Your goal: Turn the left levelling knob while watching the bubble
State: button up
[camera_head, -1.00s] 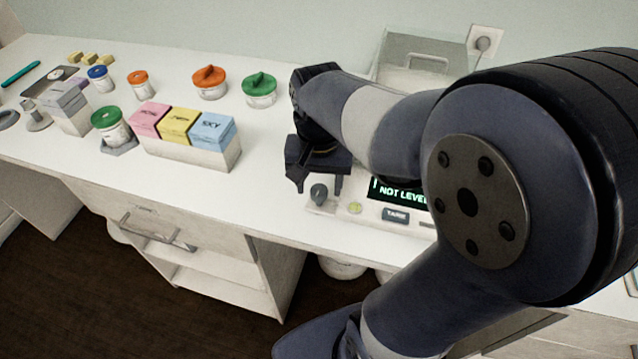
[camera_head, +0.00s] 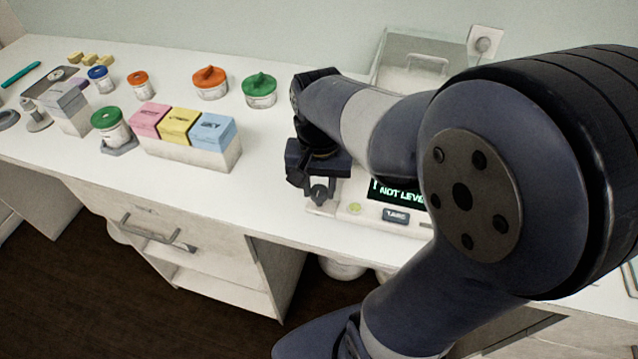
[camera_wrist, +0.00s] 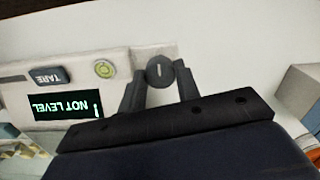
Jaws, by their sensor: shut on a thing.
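The left levelling knob (camera_head: 319,193) is a dark round knob at the front left corner of the white balance (camera_head: 358,220). In the wrist view the knob (camera_wrist: 160,71) shows a pale line on its top. My gripper (camera_head: 320,190) points down at it, with one finger on each side, shut on the knob. The fingers also show in the wrist view (camera_wrist: 160,88). The bubble level (camera_head: 354,208) is a small yellow-green round spot beside the knob; it shows larger in the wrist view (camera_wrist: 104,69). The display (camera_head: 396,192) reads "NOT LEVEL".
A TARE button (camera_head: 396,216) sits on the balance front. A clear draft shield box (camera_head: 412,62) stands behind. Left of my arm are a tray of pink, yellow and blue boxes (camera_head: 190,155) and several lidded jars, including a green-lidded one (camera_head: 260,91).

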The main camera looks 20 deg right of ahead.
aim_at(319, 190)
jog(key=shift+n, duration=0.3)
jog(key=n+p, duration=0.1)
jog(key=n, duration=0.2)
jog(key=shift+r, duration=0.1)
jog(key=shift+n+p, duration=0.55)
jog(key=shift+n, duration=1.55)
jog(key=o, duration=1)
notch_tip(319, 190, up, 11)
jog(key=shift+f+p, duration=0.15)
jog(key=shift+p, duration=0.15)
